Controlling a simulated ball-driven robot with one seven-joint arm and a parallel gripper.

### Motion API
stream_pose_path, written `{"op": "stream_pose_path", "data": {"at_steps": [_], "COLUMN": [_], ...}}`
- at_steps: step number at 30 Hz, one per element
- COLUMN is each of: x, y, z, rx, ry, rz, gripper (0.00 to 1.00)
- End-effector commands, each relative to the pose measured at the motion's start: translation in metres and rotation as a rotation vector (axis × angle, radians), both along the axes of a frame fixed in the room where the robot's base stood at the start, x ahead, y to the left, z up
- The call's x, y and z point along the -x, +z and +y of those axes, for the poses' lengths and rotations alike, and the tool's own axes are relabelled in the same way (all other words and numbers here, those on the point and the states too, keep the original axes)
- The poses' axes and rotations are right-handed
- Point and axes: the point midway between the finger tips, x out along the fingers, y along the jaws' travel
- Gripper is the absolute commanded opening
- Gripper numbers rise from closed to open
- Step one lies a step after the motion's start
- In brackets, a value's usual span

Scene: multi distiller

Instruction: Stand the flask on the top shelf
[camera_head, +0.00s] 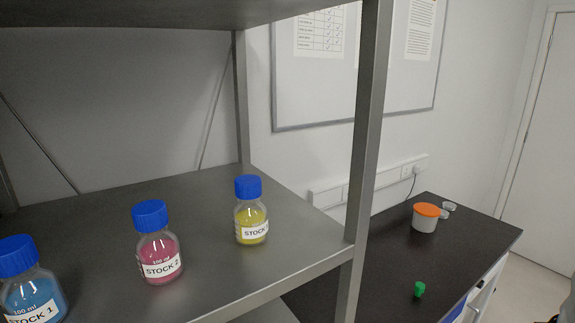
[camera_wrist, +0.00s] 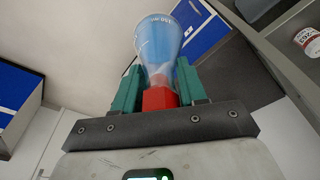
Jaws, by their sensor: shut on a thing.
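In the wrist view my gripper (camera_wrist: 162,76) has its teal fingers on either side of the narrow neck of a conical flask (camera_wrist: 160,42). The flask looks clear to pale blue, with its wide base pointing away from my palm. A red stopper (camera_wrist: 160,98) sits at the neck end, between the fingers. Neither flask nor gripper shows in the head view. That view shows a grey metal shelf (camera_head: 190,205) and the underside of another shelf board (camera_head: 130,12) above it. The upper face of that board is out of view.
Blue-capped bottles stand on the shelf: blue (camera_head: 35,292), pink (camera_head: 157,248) and yellow (camera_head: 251,215). A metal upright (camera_head: 364,130) stands at the shelf's front right corner. The dark bench (camera_head: 385,260) holds an orange-lidded tub (camera_head: 425,219) and a green cap (camera_head: 419,289). Shelf behind the bottles is bare.

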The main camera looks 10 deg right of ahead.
Motion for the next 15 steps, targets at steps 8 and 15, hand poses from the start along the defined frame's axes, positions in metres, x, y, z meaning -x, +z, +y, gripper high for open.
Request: {"op": "stream_pose_path", "data": {"at_steps": [8, 15], "x": [-0.015, -0.038], "y": [-0.015, -0.042], "z": [0.007, 0.021], "rx": [-0.001, -0.002], "ry": [0.011, 0.036], "rz": [0.000, 0.001], "gripper": [0.00, 0.00]}}
